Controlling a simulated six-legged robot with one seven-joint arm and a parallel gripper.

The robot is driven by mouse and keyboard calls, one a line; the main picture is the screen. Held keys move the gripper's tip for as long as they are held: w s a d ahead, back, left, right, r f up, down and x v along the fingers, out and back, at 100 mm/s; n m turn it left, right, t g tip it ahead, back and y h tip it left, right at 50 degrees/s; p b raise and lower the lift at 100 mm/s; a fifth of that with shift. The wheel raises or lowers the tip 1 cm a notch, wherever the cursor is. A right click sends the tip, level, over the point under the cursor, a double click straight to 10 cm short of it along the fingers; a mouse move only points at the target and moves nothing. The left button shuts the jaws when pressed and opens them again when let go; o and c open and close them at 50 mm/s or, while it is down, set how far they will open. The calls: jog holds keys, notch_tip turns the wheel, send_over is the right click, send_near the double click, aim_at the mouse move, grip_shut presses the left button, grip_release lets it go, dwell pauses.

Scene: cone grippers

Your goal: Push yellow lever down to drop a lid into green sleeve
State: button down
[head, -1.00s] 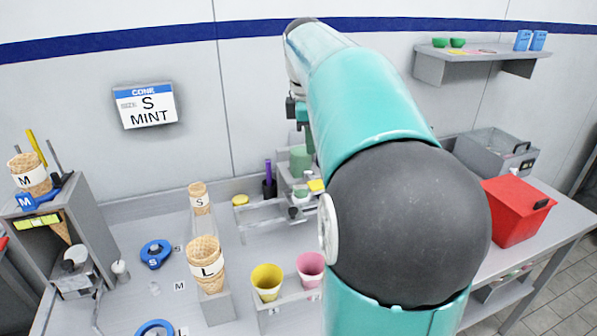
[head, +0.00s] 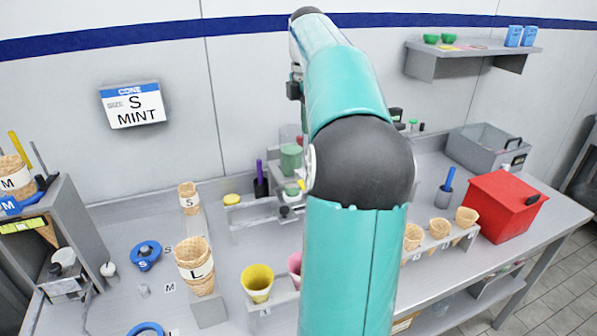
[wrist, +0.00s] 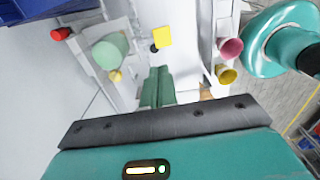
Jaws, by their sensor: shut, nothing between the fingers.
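In the wrist view my gripper (wrist: 158,72) is shut and empty, its green fingers together. A flat yellow square piece (wrist: 163,37), apparently the lever, lies just beyond the fingertips, with a small dark knob beside it. I cannot tell whether the fingers touch it. A light-green cylinder (wrist: 110,50) stands to the left of the fingers, with a small yellow round thing (wrist: 115,76) below it. In the head view the green cylinder (head: 291,160) rises beside my arm, and a bit of yellow (head: 301,185) shows below it. My gripper is hidden there. No lid is clearly identifiable.
A yellow cup (head: 257,283) and a pink cup (head: 295,265) stand in front of the dispenser. A large cone marked L (head: 195,263) stands to the left. Cones (head: 439,228) and a red bin (head: 503,205) are on the right. A wall sign (head: 133,104) reads S MINT.

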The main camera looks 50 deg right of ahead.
jog(key=f, duration=1.3)
jog(key=shift+s+f, duration=0.25)
jog(key=shift+f, duration=0.15)
jog(key=shift+s, duration=0.15)
